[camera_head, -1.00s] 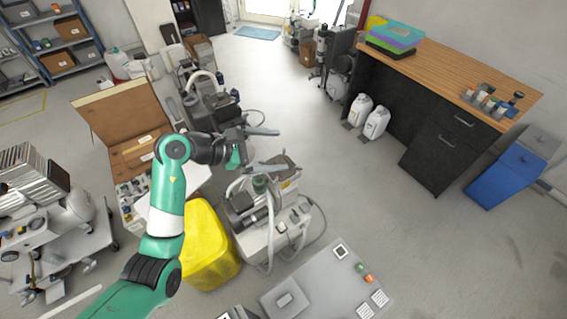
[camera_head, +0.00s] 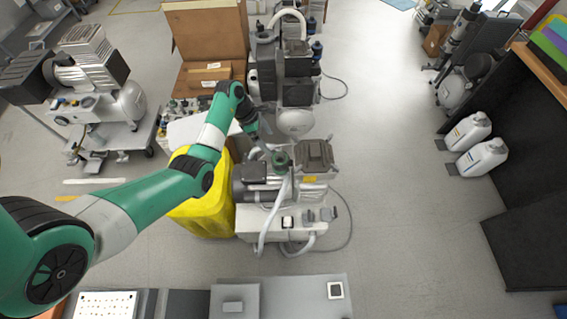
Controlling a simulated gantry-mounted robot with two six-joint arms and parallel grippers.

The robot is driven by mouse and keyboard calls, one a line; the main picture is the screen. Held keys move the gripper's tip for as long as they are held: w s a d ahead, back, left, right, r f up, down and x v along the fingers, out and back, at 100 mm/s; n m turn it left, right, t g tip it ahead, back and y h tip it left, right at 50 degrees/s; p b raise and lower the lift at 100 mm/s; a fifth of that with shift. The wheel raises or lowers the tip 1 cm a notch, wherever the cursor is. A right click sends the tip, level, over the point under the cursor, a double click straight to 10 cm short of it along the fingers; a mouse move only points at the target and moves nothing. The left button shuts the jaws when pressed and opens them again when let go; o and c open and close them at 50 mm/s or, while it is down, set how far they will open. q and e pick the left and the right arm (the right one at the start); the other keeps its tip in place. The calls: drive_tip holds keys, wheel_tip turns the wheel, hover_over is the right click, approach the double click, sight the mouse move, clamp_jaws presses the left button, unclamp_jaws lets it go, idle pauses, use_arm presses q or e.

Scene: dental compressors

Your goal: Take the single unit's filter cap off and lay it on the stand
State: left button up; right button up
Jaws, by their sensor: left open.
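The compressor in the middle (camera_head: 285,215), with a grey ribbed head, a pale base and white hoses, appears to be the single unit. A dark green round part (camera_head: 280,160) on its top looks like the filter cap. My left gripper (camera_head: 266,146) is open, just up and left of that green part. The fingers are small and dark here, and I cannot tell whether they touch it. A grey flat-topped surface (camera_head: 305,293) at the bottom may be the stand. My right gripper is not in view.
An open cardboard box (camera_head: 205,45) is behind. The floor to the right is clear up to two white jugs (camera_head: 480,157).

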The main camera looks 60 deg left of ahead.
sight(280, 154)
use_arm(q)
drive_tip(key=b+x, duration=0.1)
drive_tip(key=x, duration=0.1)
drive_tip(key=b+x, duration=0.1)
drive_tip(key=x, duration=0.1)
drive_tip(key=b+x, duration=0.1)
drive_tip(key=x, duration=0.1)
drive_tip(key=shift+a+f, duration=0.15)
drive_tip(key=shift+a, duration=0.2)
drive_tip(key=shift+w+d+f, duration=0.1)
drive_tip(key=shift+w+f, duration=0.15)
drive_tip(key=b+x, duration=0.4)
drive_tip(key=x, duration=0.1)
drive_tip(key=shift+s+f, duration=0.1)
drive_tip(key=shift+s, duration=0.05)
drive_tip(key=shift+c, duration=0.2)
